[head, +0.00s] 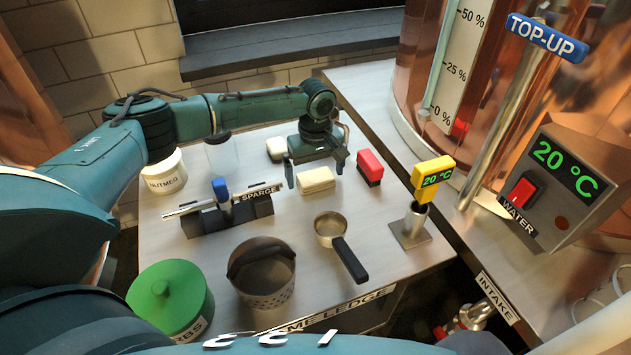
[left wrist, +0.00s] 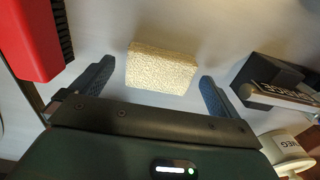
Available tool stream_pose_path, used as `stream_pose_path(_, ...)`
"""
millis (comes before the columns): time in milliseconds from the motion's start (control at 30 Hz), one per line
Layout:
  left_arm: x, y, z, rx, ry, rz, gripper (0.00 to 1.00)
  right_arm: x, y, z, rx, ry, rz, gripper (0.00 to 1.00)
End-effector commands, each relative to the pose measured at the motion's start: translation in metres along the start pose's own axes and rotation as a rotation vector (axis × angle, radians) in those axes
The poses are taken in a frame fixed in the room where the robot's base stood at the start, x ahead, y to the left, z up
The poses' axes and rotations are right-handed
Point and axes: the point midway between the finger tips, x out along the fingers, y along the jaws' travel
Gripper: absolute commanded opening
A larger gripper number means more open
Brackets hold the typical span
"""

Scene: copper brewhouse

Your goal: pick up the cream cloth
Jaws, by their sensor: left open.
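A cream folded block with a rough, looped-looking surface, which I take for the cream cloth (head: 317,181), lies on the steel table. It also shows in the left wrist view (left wrist: 162,68). My left gripper (head: 315,176) is open, with one finger to each side of it. In the left wrist view the open fingers (left wrist: 156,72) flank it with a gap on both sides. A second small cream piece (head: 277,148) lies behind, partly hidden by my gripper; I cannot tell what it is. My right gripper is not in view.
A red-and-black brush (head: 370,167) lies close right of the gripper. The SPARGE rack (head: 228,212) stands to the left, with a nutmeg jar (head: 166,173) beyond. A saucepan (head: 331,230), perforated bucket (head: 262,272), green-lidded tub (head: 170,300) and yellow thermometer (head: 432,180) stand nearer or right.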

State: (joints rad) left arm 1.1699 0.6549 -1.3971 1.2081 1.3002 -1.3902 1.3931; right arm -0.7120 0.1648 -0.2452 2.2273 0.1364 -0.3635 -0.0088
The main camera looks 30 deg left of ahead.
Motion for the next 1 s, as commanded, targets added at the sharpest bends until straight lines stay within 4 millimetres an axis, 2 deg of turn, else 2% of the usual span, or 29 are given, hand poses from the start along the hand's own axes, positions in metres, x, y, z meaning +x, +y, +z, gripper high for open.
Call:
stream_pose_path(267,0.0035,-0.0001,0.0002,0.0,0.0,0.0,1.0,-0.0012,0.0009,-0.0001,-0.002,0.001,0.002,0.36)
stream_pose_path(800,0.0032,-0.0002,0.0001,0.0,0.0,0.0,0.56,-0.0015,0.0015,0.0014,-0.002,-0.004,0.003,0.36)
stream_pose_path(1000,0.0029,-0.0002,-0.0001,0.0,0.0,0.0,0.54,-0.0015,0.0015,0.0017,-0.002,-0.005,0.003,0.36)
